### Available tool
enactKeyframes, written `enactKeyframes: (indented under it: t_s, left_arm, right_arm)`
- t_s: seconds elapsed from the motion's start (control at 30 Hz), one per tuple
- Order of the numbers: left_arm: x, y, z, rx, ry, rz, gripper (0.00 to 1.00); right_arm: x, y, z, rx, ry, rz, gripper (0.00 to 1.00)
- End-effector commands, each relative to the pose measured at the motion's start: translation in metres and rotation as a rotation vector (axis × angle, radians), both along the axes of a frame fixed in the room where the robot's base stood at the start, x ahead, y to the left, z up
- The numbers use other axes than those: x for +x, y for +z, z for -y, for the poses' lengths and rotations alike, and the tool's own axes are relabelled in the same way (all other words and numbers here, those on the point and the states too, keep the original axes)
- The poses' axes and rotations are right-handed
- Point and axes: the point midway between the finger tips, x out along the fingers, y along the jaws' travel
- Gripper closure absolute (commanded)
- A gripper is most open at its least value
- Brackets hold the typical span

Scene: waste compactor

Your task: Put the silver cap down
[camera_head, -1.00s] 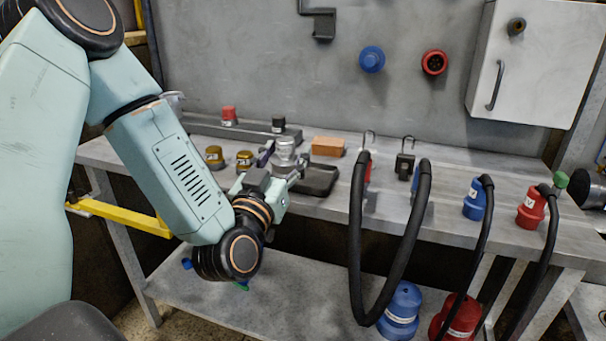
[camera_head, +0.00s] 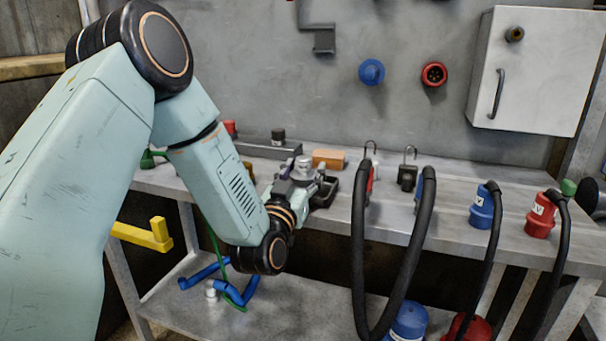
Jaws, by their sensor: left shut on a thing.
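The silver cap (camera_head: 303,165) is a small light-grey metal piece at the middle of the workbench in the head view. My left gripper (camera_head: 300,178) is shut on it and holds it just in front of a black tray (camera_head: 325,192). I cannot tell whether the cap touches the bench or the tray, because my wrist and fingers hide its lower part. My right gripper is not in view.
An orange-brown block (camera_head: 328,158) lies behind the cap. Two padlocks, one red and one black (camera_head: 406,174), stand to the right. Black hoses (camera_head: 423,230) hang over the bench's front edge. Blue (camera_head: 482,208) and red (camera_head: 541,215) plugs stand further right.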

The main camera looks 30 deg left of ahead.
Motion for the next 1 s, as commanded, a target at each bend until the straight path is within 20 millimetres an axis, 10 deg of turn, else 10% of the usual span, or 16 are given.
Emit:
enactKeyframes:
  t_s: [0.17,0.2,0.43,1.0]
  left_arm:
    - [0.000,-0.004,0.000,0.000,0.000,0.001,0.82]
    - [0.000,-0.004,0.000,0.000,0.000,0.000,0.43]
    - [0.000,-0.003,0.000,0.000,0.000,0.000,0.24]
    - [-0.023,-0.005,0.005,-0.002,0.000,-0.005,0.22]
  right_arm:
    - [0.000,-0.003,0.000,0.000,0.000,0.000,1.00]
    - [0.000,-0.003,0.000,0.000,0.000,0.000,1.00]
    - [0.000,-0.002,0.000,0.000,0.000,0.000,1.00]
    - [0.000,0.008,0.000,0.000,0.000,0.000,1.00]
